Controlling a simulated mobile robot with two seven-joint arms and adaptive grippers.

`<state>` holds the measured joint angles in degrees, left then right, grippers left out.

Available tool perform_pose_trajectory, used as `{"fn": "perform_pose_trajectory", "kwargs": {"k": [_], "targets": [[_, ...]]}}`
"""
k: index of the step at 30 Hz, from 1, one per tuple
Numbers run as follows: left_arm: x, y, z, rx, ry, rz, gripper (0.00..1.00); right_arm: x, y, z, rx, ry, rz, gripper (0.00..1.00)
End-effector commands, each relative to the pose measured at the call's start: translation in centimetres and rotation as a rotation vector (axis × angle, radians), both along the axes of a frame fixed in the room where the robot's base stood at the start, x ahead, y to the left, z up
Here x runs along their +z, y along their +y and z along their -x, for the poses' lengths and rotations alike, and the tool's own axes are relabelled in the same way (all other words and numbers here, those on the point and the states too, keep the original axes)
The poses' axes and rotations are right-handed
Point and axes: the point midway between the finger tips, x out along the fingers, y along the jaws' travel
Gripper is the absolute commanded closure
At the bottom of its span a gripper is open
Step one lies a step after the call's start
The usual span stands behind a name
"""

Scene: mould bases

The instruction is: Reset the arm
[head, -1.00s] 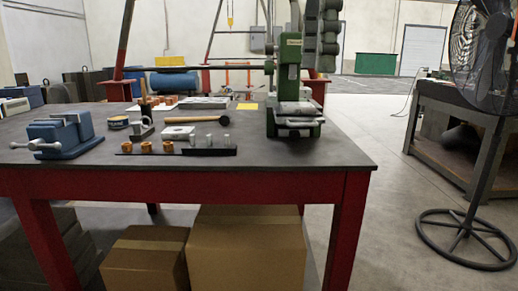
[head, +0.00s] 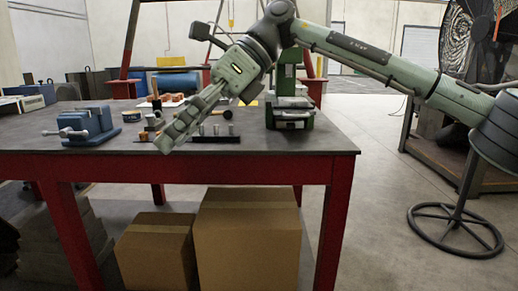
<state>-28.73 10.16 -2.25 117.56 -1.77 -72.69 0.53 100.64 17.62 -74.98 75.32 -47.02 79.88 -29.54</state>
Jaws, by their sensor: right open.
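My right arm comes in from the right of the head view and reaches across over the table. Its gripper (head: 180,130) points down and to the left, in front of the middle of the table top. The jaws are open and I see nothing held in them. The gripper and forearm hide part of the small parts and tools on the table. My left gripper is not in view.
The red-framed table (head: 250,172) carries a blue vise (head: 88,126), a green machine (head: 290,110) and small metal cylinders (head: 229,129). Cardboard boxes (head: 245,240) stand underneath. A large fan (head: 455,225) stands at the right. The floor between table and fan is clear.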

Motion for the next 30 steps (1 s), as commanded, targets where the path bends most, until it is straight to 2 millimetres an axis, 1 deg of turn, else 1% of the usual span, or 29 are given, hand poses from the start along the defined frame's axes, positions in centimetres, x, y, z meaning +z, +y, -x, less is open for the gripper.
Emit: {"fn": "perform_pose_trajectory", "kwargs": {"k": [1,3,5,6,8,10,11,12,14,15,17,18,20,21,23,24,26,27,29,30], "targets": [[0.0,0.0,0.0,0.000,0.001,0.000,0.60,-0.8,2.4,0.7,-0.021,0.102,-0.125,0.16],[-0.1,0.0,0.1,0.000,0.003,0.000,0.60,-0.2,5.1,1.1,-0.080,0.243,-0.310,0.16],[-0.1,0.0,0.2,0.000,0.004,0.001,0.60,0.6,6.6,0.8,-0.147,0.376,-0.460,0.16],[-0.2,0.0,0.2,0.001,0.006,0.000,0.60,1.2,7.1,0.1,-0.202,0.469,-0.557,0.16],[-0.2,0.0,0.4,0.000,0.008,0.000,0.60,1.9,7.2,-1.3,-0.292,0.616,-0.694,0.16],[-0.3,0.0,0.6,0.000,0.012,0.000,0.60,2.2,6.4,-3.8,-0.417,0.791,-0.844,0.16],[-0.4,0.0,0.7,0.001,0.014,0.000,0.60,2.0,5.7,-5.0,-0.474,0.867,-0.905,0.16],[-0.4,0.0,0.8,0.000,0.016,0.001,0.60,1.5,4.5,-6.9,-0.558,0.971,-0.982,0.16],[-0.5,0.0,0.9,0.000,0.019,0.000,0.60,-0.1,2.1,-9.7,-0.692,1.126,-1.089,0.16],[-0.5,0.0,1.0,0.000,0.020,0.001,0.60,-1.7,0.3,-11.7,-0.789,1.228,-1.155,0.16],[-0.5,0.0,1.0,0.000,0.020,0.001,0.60,-4.5,-2.6,-14.0,-0.927,1.365,-1.236,0.16],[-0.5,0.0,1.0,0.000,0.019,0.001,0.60,-6.6,-4.4,-15.2,-1.014,1.445,-1.281,0.16],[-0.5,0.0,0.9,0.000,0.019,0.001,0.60,-10.1,-7.1,-16.6,-1.141,1.556,-1.338,0.16],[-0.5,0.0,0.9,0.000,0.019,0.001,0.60,-12.5,-8.9,-17.3,-1.227,1.626,-1.370,0.16],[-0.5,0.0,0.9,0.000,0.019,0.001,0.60,-16.3,-11.5,-17.8,-1.353,1.721,-1.412,0.16],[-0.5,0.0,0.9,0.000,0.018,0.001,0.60,-18.9,-13.2,-17.9,-1.438,1.778,-1.436,0.16],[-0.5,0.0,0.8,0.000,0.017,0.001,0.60,-22.8,-15.7,-17.7,-1.565,1.860,-1.467,0.16],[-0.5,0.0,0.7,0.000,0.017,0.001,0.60,-25.4,-17.3,-17.2,-1.649,1.911,-1.484,0.16],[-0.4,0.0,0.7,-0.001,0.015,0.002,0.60,-29.3,-19.7,-16.2,-1.779,1.980,-1.504,0.16],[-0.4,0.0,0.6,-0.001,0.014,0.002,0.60,-31.8,-21.2,-15.3,-1.863,2.024,-1.516,0.16]]}}
